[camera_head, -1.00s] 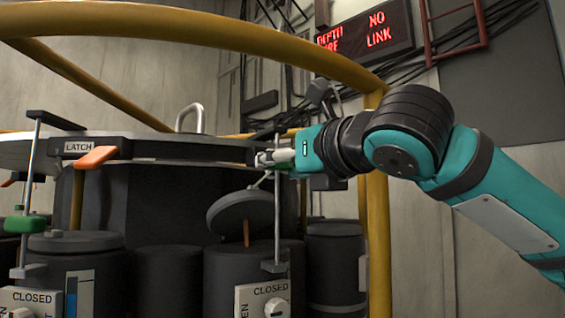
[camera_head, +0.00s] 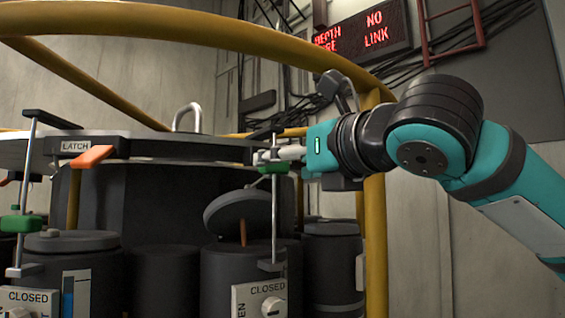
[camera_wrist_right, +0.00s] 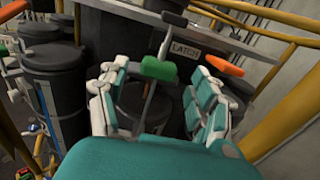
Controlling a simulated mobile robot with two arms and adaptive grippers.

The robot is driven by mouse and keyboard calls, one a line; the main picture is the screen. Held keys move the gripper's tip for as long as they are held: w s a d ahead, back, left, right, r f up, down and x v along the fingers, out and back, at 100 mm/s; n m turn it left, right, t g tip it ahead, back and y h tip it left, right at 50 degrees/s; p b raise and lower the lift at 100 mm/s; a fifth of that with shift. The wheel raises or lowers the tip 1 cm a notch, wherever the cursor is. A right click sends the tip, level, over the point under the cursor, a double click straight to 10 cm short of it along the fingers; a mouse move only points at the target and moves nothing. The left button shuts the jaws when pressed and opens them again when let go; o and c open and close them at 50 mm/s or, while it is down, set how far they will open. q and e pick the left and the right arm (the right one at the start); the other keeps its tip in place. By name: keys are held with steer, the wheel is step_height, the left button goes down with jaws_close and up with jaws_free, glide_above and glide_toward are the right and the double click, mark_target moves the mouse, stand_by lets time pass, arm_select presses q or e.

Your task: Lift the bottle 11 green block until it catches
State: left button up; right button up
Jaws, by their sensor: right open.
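A green block (camera_head: 276,169) sits high on the right upright rod (camera_head: 275,215), just under the edge of the round top plate. The bottle (camera_head: 228,275) below has its dark lid (camera_head: 243,210) tilted up; I see no bottle number. My right gripper (camera_head: 282,155) is open at the block, its fingers level with and slightly above it. In the right wrist view the green block (camera_wrist_right: 158,69) shows between the spread fingers, with a gap to each side. A second green block (camera_head: 22,223) sits lower on the left rod. My left gripper is not in view.
A yellow rail (camera_head: 230,37) curves over the front, and a yellow post (camera_head: 374,230) stands close beside my right wrist. An orange latch handle (camera_head: 93,156) sticks out under the LATCH label. Panels reading CLOSED (camera_head: 262,300) stand before the bottles.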

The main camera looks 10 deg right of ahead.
steer(key=v, duration=0.6)
steer(key=shift+s, duration=0.15)
stand_by(0.7)
